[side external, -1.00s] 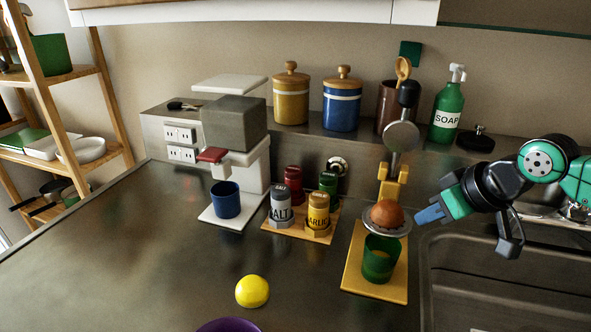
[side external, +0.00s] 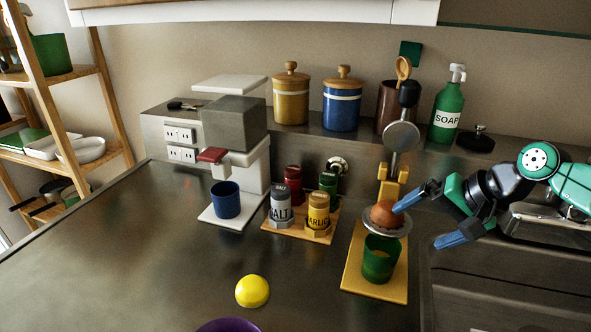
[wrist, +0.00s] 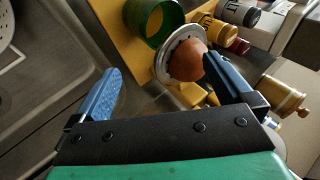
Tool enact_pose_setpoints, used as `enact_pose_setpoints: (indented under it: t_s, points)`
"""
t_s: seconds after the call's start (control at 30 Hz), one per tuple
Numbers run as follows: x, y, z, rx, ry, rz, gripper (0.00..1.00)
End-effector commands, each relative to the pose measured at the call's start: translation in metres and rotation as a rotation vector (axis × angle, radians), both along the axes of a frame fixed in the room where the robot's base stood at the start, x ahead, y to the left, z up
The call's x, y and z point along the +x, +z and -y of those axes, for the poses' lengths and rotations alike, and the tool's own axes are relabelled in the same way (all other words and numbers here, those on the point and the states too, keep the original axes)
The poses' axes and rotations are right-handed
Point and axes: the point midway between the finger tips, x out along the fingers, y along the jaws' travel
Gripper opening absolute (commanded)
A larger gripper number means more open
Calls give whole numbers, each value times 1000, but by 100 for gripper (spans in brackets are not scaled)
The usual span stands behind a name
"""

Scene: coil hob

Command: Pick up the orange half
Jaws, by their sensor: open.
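The orange half (side external: 386,213) sits as a brownish-orange dome in the metal cup of the yellow-based juicer (side external: 352,262), above a green glass (side external: 380,260). It also shows in the wrist view (wrist: 187,59). My gripper (side external: 428,218) is open, with blue fingers spread, at the right of the juicer. In the side view its upper finger overlaps the right edge of the orange half. In the wrist view (wrist: 158,82) one finger is close beside the orange half, and the other is well away over the counter. Whether the near finger touches it I cannot tell.
The juicer's lever (side external: 402,136) stands upright behind the cup. A yellow dome (side external: 252,291) lies at the front, beside a purple object (side external: 229,325). The sink (side external: 500,285) is at the right.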

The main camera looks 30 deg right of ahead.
Motion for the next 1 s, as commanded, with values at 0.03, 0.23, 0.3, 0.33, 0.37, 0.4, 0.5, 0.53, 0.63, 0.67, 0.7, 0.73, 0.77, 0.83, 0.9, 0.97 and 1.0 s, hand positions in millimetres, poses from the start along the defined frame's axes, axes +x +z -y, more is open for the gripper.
enact_pose_setpoints:
  t_s: [0.03, 0.23, 0.3, 0.33, 0.37, 0.4, 0.5, 0.53, 0.63, 0.67, 0.7, 0.73, 0.77, 0.83, 0.9, 0.97, 1.0]
  points:
    - [2, -3, 5, 160, -160, -32, 100]
    - [8, -2, 15, 811, -708, -177, 100]
    - [9, 2, 19, 1006, -844, -229, 100]
    - [9, 3, 20, 1078, -890, -250, 100]
    - [10, 5, 22, 1144, -931, -269, 100]
    - [10, 7, 23, 1217, -974, -291, 100]
    - [10, 10, 25, 1332, -1038, -332, 100]
    - [10, 11, 25, 1348, -1047, -339, 100]
    - [13, 10, 24, 1369, -1055, -349, 100]
    - [15, 9, 22, 1368, -1055, -350, 100]
    - [18, 7, 21, 1367, -1054, -350, 100]
    - [20, 6, 19, 1366, -1054, -350, 100]
    - [22, 4, 17, 1364, -1053, -350, 100]
    - [28, 0, 13, 1365, -1051, -350, 100]
    - [33, -4, 9, 1364, -1051, -350, 100]
    - [38, -6, 7, 1364, -1052, -350, 100]
    - [41, -8, 5, 1363, -1052, -349, 100]
